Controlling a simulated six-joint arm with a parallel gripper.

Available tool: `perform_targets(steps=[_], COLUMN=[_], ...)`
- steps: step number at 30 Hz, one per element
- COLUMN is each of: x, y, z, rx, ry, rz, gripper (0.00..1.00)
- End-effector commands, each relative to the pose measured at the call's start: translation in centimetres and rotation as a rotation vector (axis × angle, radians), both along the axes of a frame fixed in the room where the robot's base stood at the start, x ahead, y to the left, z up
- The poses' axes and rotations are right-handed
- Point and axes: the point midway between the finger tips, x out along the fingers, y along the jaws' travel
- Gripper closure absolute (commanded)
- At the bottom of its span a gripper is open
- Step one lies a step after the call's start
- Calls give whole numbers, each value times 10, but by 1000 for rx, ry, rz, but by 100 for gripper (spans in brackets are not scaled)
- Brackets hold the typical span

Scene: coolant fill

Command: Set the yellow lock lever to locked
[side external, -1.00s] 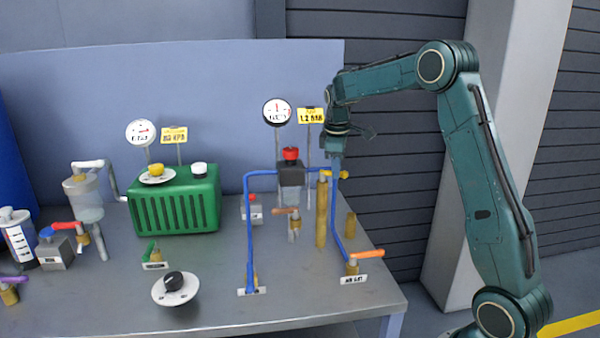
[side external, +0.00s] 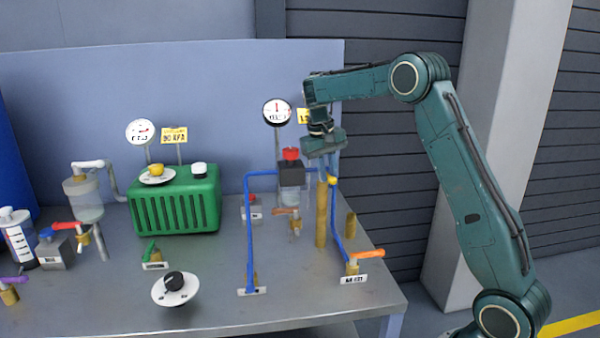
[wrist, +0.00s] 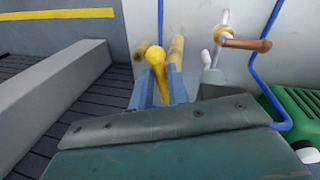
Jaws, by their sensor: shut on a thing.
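The yellow lock lever (side external: 332,181) is at the upper end of the blue pipe, beside a brass post (side external: 321,215). My gripper (side external: 328,174) points down from above at the lever. In the wrist view the lever (wrist: 156,62) has a round end and lies between the two blue fingers (wrist: 159,78). The gripper is shut on it. The lever's base is partly hidden, and I cannot read any lock mark.
An orange lever (side external: 368,254) stands at the right front and a copper-coloured lever (side external: 286,211) is left of the posts. The blue pipe (side external: 248,225) and red-capped reservoir (side external: 291,172) are close by.

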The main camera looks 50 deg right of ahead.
Motion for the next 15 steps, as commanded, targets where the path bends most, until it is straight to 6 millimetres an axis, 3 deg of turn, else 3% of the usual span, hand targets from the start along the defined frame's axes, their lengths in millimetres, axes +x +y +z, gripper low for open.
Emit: perform_targets(steps=[15], x=[7], y=[7], z=[1], rx=[-1], ry=[-3], rz=[-242], gripper=[100])
